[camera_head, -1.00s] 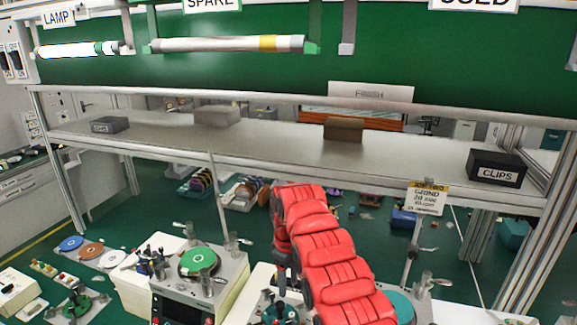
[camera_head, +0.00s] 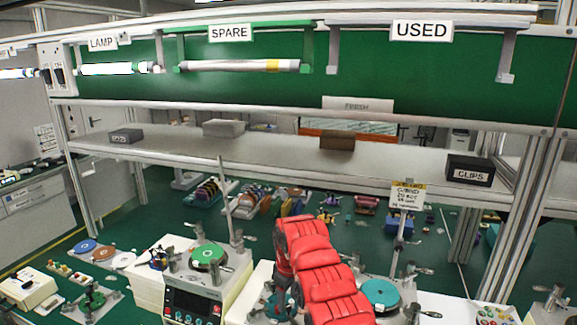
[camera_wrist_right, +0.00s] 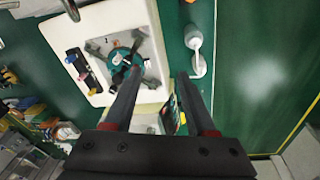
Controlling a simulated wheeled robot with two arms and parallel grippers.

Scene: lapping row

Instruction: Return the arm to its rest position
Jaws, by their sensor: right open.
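My right arm (camera_head: 325,270), covered in red padding, rises from the bottom centre of the head view and bends over at its top. Its dark wrist and gripper (camera_head: 283,292) hang down from the bend, small and partly hidden among the machines. In the right wrist view the gripper (camera_wrist_right: 158,86) has its two dark fingers wide apart with nothing between them. It points down over a white machine top with a teal round part (camera_wrist_right: 122,68). My left gripper is not in view.
A grey shelf (camera_head: 270,150) spans ahead, holding a black CLIPS box (camera_head: 470,170) and a brown block (camera_head: 337,140). Lamp tubes hang above on a green panel (camera_head: 400,75). A lapping machine with a green disc (camera_head: 207,255) stands left of the arm, a teal disc (camera_head: 380,292) right.

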